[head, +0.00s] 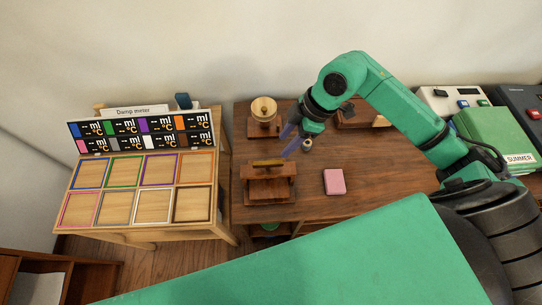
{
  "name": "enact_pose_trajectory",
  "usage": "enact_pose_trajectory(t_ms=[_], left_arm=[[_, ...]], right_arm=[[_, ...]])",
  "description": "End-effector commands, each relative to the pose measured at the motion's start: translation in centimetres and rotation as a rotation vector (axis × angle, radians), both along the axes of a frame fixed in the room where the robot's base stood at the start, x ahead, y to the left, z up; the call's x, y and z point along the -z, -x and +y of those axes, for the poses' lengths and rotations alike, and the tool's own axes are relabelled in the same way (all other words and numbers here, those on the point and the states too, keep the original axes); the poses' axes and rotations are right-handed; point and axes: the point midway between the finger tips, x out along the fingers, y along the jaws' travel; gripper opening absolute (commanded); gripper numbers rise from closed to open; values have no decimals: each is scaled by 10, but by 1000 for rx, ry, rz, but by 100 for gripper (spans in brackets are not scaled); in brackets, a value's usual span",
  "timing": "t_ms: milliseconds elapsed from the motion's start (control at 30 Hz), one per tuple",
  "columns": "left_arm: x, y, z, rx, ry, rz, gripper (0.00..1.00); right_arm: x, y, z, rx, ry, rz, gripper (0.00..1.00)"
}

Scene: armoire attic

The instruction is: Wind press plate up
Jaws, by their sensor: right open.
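A small wooden press (270,190) stands on the dark brown table. A short brass-coloured bar (267,163) lies across its top. I cannot tell how high its plate sits. My right gripper (289,142) reaches in from the right, above and just behind the press, with its bluish fingers pointing down toward the lower left. It is open, and I see nothing between the fingers. It looks apart from the bar. A small round knob (307,144) shows just right of the fingers. My left gripper is not in view.
A pink block (334,181) lies right of the press on the dark table (385,170). A wooden stand with a pale round top (263,110) is behind. A damp meter board (140,125) and coloured frames fill the left table. Green boxes (492,130) stand at right.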

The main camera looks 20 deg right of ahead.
Motion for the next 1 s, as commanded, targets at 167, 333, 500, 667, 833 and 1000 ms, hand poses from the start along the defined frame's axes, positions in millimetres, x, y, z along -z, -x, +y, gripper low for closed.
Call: enact_pose_trajectory(t_ms=[167, 333, 500, 667, 833, 1000], left_arm=[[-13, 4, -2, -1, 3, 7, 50], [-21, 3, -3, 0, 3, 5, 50], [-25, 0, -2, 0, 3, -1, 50], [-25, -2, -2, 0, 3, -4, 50], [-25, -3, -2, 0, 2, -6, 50], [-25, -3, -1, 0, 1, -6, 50]], right_arm=[[39, -3, 18, -1, -4, 7, 50], [81, -8, 35, 0, -2, 5, 50], [110, -11, 45, -1, 0, 2, 50], [117, -12, 47, -3, 1, 0, 50], [117, -12, 47, -3, 1, 0, 46], [117, -12, 47, -2, 1, 0, 0]])
